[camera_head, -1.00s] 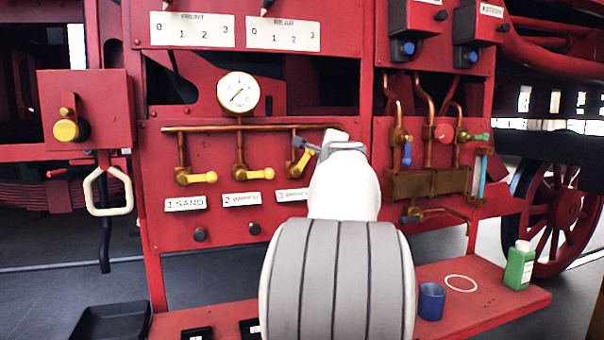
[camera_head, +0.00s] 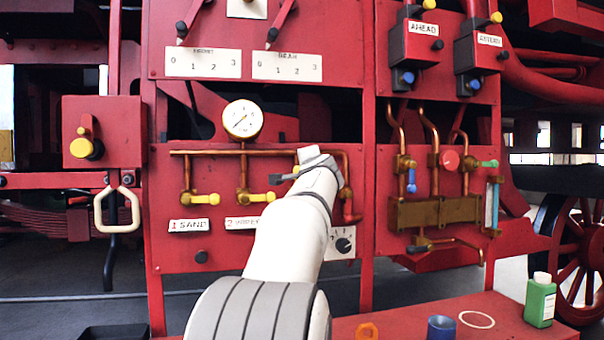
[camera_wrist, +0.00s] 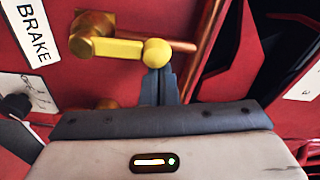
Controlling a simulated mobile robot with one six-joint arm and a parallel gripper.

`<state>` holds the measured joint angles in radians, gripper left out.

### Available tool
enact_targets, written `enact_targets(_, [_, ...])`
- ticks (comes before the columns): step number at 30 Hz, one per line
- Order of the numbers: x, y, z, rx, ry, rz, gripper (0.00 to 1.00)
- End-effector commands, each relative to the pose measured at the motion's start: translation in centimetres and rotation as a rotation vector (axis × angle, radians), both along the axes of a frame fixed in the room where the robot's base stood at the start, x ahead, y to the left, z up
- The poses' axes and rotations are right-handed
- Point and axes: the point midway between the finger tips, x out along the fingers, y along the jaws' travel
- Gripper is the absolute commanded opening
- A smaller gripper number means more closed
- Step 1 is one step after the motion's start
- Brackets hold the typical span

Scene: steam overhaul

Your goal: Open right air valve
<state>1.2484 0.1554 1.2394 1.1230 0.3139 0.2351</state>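The right air valve is the third yellow-handled valve in the row. A white label reading BRAKE (camera_wrist: 27,30) is at upper left in the wrist view.
Two other yellow valves, the left (camera_head: 205,198) and the middle (camera_head: 258,197), sit left of my arm under a round gauge (camera_head: 243,120). A copper pipe cluster (camera_head: 435,211) is to the right. A red shelf below holds a green bottle (camera_head: 540,302) and blue cup (camera_head: 441,328).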

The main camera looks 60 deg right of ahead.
Motion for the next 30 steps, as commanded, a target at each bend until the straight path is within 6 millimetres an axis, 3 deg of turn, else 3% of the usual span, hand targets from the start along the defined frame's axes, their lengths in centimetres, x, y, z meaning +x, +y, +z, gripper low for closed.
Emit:
enact_targets(14, [-0.8,-0.6,0.1,0.0,0.002,-0.009,0.0])
enact_targets(23, [-2.0,-3.6,0.8,0.001,0.002,-0.003,0.0])
enact_targets(30, [-4.5,0.1,0.5,-0.001,0.0,-0.003,0.0])
